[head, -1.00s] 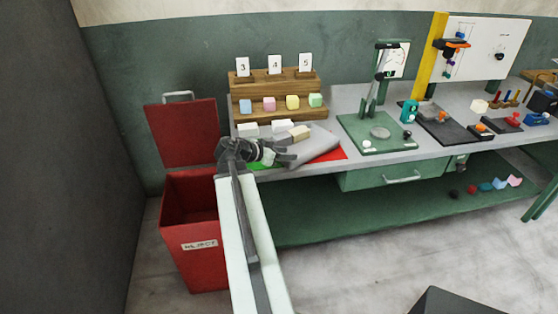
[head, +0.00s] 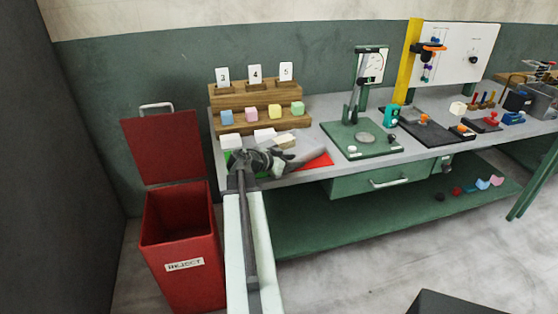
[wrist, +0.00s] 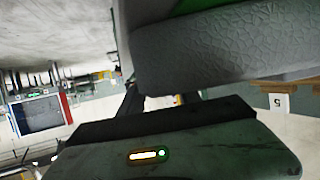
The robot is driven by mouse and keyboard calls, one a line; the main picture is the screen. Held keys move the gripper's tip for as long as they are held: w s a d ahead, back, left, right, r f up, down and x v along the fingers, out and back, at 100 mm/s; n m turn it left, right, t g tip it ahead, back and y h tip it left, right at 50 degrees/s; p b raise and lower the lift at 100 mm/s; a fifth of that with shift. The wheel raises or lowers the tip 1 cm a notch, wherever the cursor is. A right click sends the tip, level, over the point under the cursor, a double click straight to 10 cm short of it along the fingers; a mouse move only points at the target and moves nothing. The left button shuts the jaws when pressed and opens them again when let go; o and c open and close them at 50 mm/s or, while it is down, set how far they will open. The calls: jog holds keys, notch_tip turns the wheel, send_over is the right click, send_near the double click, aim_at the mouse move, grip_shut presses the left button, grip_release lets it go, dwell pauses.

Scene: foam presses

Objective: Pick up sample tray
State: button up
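A flat grey piece, which looks like the sample tray (head: 309,146), lies at an angle at the bench's left front, partly over a red patch (head: 321,161). My gripper (head: 286,158) is at its left end, over the bench edge. In the wrist view a large grey textured surface (wrist: 220,48) fills the top close to my gripper (wrist: 160,101); I cannot tell for sure that it is the tray. It hides the fingertips, so whether they grip anything does not show.
Pale blocks (head: 265,134) sit just behind my gripper. A wooden stepped rack (head: 262,95) with coloured blocks and number cards stands behind. A red reject bin (head: 185,245) is at the left. A green press (head: 361,140) stands to the right.

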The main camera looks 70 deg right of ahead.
jog(key=shift+s+d+f, duration=0.1)
jog(key=shift+d, duration=0.05)
grip_shut()
